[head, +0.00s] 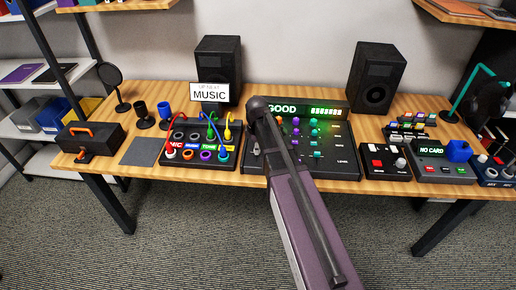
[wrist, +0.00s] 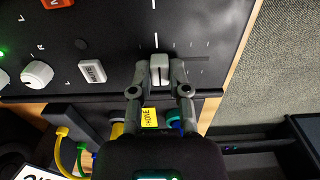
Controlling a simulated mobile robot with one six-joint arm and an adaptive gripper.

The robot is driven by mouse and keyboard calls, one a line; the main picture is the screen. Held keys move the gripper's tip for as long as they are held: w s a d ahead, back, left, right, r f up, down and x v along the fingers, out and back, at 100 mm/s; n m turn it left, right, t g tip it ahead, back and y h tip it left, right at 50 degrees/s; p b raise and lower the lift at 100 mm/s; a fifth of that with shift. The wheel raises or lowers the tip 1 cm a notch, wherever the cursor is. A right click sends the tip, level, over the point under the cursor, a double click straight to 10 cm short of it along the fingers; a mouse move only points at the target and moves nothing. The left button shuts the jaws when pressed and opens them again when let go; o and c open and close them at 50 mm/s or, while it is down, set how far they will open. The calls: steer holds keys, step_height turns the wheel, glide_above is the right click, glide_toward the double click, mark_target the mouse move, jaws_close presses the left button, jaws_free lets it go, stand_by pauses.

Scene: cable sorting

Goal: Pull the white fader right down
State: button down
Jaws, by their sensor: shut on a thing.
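In the wrist view the white fader (wrist: 159,66) is a small pale cap on the dark mixer panel (wrist: 110,30). My gripper (wrist: 160,74) is shut on it, one finger on each side of the cap. A long white tick stands beside the cap, and fainter ticks run off to the right of it, towards the table's front edge. In the head view the mixer (head: 328,160) stands mid-table with a lit "GOOD" display.
A patch box (head: 196,158) with coloured cables stands just left of the mixer. In the wrist view a white button (wrist: 92,71) and a white knob (wrist: 37,73) lie left of the fader. A red-button box (head: 385,162) stands right of the mixer.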

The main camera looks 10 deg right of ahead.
mark_target(256, 161)
steer(key=shift+s+a, duration=0.2)
steer(key=shift+s, duration=0.5)
steer(key=shift+s+a, duration=0.25)
steer(key=shift+s, duration=0.5)
steer(key=shift+s+a, duration=0.2)
steer(key=shift+s, duration=0.5)
steer(key=c, duration=0.6)
jaws_free()
steer(key=shift+w+r, duration=0.1)
